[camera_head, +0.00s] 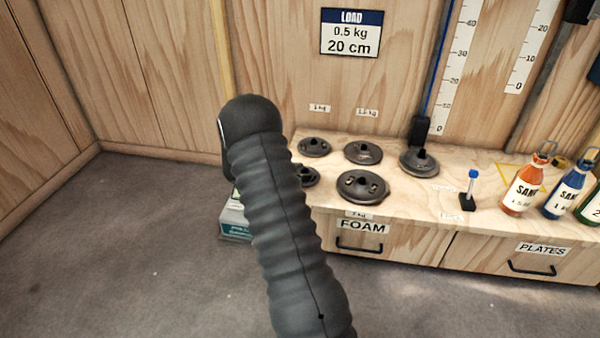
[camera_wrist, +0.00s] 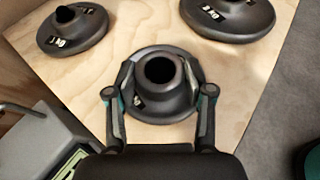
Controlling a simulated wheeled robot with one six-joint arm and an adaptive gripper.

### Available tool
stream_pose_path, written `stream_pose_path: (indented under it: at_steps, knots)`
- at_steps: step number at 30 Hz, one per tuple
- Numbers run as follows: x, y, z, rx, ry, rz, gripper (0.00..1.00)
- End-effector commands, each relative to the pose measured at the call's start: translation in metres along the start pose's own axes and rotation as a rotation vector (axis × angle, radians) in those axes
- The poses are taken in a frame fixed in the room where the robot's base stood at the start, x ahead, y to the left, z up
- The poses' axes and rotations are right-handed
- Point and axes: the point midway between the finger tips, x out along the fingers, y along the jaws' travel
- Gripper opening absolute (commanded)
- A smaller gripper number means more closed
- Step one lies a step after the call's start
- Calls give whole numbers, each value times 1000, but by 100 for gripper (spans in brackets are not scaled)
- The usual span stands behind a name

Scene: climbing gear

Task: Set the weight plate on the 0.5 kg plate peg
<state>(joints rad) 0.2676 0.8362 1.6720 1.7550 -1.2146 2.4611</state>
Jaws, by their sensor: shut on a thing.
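My gripper (camera_wrist: 159,66) is shut on a small dark grey weight plate (camera_wrist: 170,106) in the wrist view, one finger on each side of its raised hub. The plate lies flat over the wooden bench top. A round black centre shows in the hub; I cannot tell if it is a peg or an empty hole, nor whether the plate is lifted. In the head view the plate shows partly (camera_head: 305,176), behind my dark arm, which hides my gripper. The 0.5 kg peg and its label cannot be made out.
A 1 kg plate (camera_wrist: 72,28) and a 2 kg plate (camera_wrist: 228,14) lie near my fingers. Another plate (camera_head: 362,152) and one below the blue cord (camera_head: 419,163) stand on the bench (camera_head: 400,202). Bottles (camera_head: 525,190) are at right. A sign (camera_head: 352,32) reads "LOAD 0.5 kg 20 cm".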

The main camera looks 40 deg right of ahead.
Motion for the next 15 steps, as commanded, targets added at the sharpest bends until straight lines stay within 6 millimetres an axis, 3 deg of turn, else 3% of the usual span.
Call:
stream_pose_path:
  at_steps: [15]
  knots:
    - [2, 0, -4, 0, -1, 0, 0]
